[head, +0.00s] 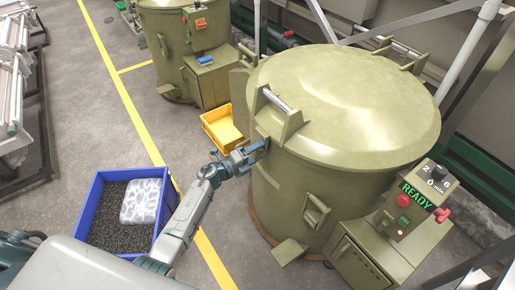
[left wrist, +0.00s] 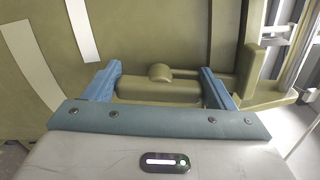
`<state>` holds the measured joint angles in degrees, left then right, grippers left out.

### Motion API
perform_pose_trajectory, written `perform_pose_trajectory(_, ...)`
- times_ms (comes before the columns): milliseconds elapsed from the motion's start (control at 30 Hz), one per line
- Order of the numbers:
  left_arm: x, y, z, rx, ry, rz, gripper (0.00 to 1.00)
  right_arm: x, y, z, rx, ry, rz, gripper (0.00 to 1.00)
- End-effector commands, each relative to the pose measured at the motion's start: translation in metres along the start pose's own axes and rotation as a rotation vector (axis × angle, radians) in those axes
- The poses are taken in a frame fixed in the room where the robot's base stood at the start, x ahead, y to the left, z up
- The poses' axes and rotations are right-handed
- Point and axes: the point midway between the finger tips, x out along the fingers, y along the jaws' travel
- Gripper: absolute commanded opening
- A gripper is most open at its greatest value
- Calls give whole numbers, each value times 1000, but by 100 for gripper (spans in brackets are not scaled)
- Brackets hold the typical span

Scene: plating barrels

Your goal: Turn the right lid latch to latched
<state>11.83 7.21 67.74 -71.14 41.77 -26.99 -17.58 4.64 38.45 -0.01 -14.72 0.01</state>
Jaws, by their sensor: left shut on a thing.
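The large olive barrel (head: 300,190) stands at the centre right in the head view with its domed lid (head: 345,95) on. My left gripper (head: 256,149) is at the barrel's left side, just below the lid rim. In the left wrist view, its two blue fingers (left wrist: 160,88) stand on either side of an olive lid latch (left wrist: 158,90), a flat block with a round boss, and are shut on it. The latch is hidden by the gripper in the head view. Whether it is latched I cannot tell. My right gripper is not in view.
A blue crate (head: 97,178) with dark granules and a pale packet stands left of my left arm. A yellow bin (head: 213,131) sits behind the gripper. A control box (head: 405,205) reading READY is at the right. Another barrel (head: 180,45) stands behind. Floor is clear at left centre.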

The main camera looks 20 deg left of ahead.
Motion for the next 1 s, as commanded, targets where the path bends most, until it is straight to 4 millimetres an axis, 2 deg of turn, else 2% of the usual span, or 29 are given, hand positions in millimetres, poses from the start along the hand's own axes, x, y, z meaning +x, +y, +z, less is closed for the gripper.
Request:
perform_pose_trajectory(100,0,-1,1,-75,0,1,55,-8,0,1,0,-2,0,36)
perform_pose_trajectory(400,0,1,0,-189,-1,1,55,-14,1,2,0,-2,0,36)
perform_pose_trajectory(967,0,2,0,-219,-1,1,55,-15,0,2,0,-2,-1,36)
perform_pose_trajectory(1000,0,2,0,-218,-1,1,83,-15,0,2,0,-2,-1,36)
